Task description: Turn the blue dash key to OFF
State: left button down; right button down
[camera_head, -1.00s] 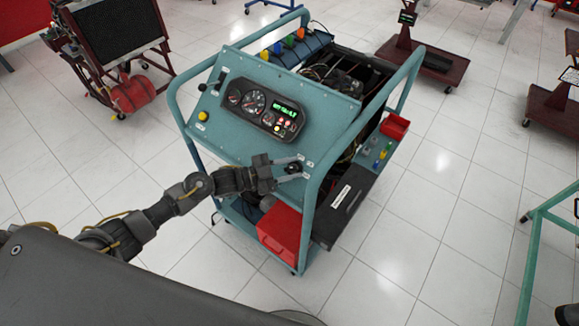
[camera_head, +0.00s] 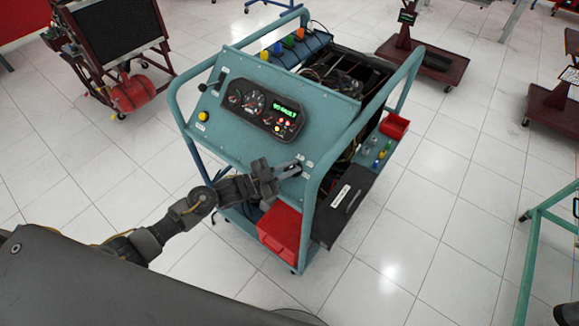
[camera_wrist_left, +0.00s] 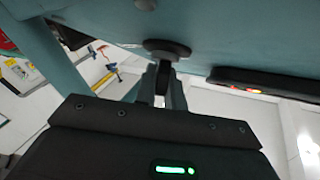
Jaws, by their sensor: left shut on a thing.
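The dash key sits at the lower right of the blue-green dash panel (camera_head: 225,135). My left gripper (camera_head: 292,167) is at the key, shut on it, and covers most of it in the head view. In the left wrist view, the dark round key base (camera_wrist_left: 168,48) shows just beyond the fingers (camera_wrist_left: 162,82), which close around a dark part in front of it. The key's blue colour and pointing direction cannot be told. My right gripper is not in view.
The instrument cluster (camera_head: 262,108) has a green lit display and several small lamps. The trainer's tubular frame (camera_head: 310,215) runs close to the right of the gripper. A red box (camera_head: 281,232) and a black case (camera_head: 345,203) sit below. Open tiled floor lies around.

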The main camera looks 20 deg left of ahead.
pick_arm(q)
jog(key=n+t+y+p, duration=0.1)
jog(key=n+t+y, duration=0.1)
jog(key=n, duration=0.3)
jog(key=shift+t+y, duration=0.4)
jog(key=shift+t, duration=0.5)
jog(key=shift+n+t+y, duration=1.4)
jog(key=shift+n+y, duration=0.7)
jog(key=shift+n, duration=0.4)
jog(key=c, duration=1.5)
grip_release()
